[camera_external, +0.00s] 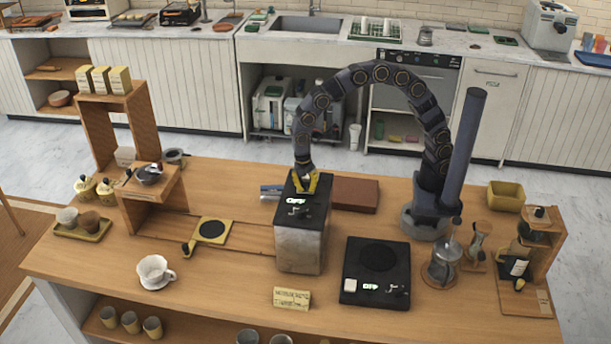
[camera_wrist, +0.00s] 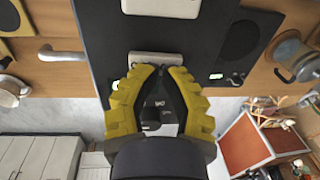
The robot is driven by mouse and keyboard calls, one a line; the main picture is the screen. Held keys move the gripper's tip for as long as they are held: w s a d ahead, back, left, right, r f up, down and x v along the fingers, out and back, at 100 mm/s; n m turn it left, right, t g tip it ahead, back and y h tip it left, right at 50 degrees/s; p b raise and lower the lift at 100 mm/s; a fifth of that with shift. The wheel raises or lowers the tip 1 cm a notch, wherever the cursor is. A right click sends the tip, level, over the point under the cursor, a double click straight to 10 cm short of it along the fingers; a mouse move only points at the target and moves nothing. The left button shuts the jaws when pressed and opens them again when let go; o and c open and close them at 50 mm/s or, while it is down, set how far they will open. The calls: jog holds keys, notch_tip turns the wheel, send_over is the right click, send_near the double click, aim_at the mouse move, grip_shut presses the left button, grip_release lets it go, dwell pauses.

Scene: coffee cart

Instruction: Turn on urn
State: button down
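The urn (camera_external: 301,247) is a metal box with a black top, standing near the middle of the wooden counter. White lettering on its top reads OFF, beside a small grey lever (camera_external: 298,212). My gripper (camera_external: 306,188) has yellow fingers and points down over the back part of the urn's top. It hides part of that top; whether it touches is unclear. In the wrist view my gripper (camera_wrist: 162,68) has its fingertips drawn together, with nothing clearly held. A pale bar (camera_wrist: 160,57) lies just beyond the fingertips on a black surface.
A black hot plate (camera_external: 375,257), also marked OFF, lies right of the urn. A yellow-framed round pad (camera_external: 212,232) is left of it. A small sign (camera_external: 292,298) stands in front. A brown box (camera_external: 355,195) lies behind, with glassware to the right.

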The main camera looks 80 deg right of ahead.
jog(key=shift+s+f+t, duration=0.25)
jog(key=shift+f+t, duration=0.1)
jog(key=shift+t, duration=0.45)
jog(key=shift+w+f, duration=0.1)
jog(key=shift+w, duration=0.85)
notch_tip(320, 180, up, 15)
jog(key=shift+w+f, duration=0.15)
jog(key=shift+f, duration=0.05)
